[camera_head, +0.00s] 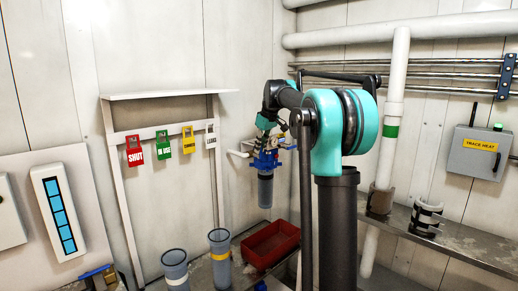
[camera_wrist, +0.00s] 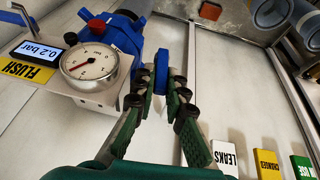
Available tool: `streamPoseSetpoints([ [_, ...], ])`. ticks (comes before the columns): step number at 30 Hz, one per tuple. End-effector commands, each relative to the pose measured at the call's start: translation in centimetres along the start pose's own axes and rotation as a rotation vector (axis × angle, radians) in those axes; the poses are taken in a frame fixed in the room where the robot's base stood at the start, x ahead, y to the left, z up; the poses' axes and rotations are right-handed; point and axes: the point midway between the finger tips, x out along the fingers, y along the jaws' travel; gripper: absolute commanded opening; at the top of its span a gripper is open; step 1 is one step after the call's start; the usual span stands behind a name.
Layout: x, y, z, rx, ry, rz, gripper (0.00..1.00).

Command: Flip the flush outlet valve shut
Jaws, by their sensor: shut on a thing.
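The blue handle (camera_wrist: 162,70), which looks like the flush outlet valve's, is between the fingertips of my gripper (camera_wrist: 162,88) in the wrist view. The green jaws are shut on it from both sides. The handle points along the jaws; I cannot tell whether the valve is open or shut. Beside it are a round gauge (camera_wrist: 90,62), a display reading 0.2 bar (camera_wrist: 38,55) and a yellow FLUSH label (camera_wrist: 35,73). In the head view, my arm reaches down to the blue filter head (camera_head: 266,161), above a dark canister (camera_head: 265,189); the handle is too small to tell there.
Hanging tags SHUT (camera_head: 134,151), IN USE (camera_head: 163,145), a yellow one (camera_head: 188,140) and LEAKS (camera_head: 211,134) are on a rack left of the filter. A red tray (camera_head: 270,245) and two clear cups (camera_head: 220,258) stand below. A trace heat box (camera_head: 479,151) is at right.

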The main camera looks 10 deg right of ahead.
Motion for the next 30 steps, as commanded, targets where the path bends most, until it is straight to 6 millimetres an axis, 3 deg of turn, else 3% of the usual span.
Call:
streamPoseSetpoints([
  [14,0.01,0.52,0.0,0.036,0.001,-0.088,0.0],
  [15,0.01,0.52,0.01,0.036,0.001,-0.088,0.14],
  [20,0.01,0.53,0.01,0.036,0.001,-0.088,0.33],
  [30,-0.09,0.67,0.02,0.036,0.002,-0.085,0.33],
])
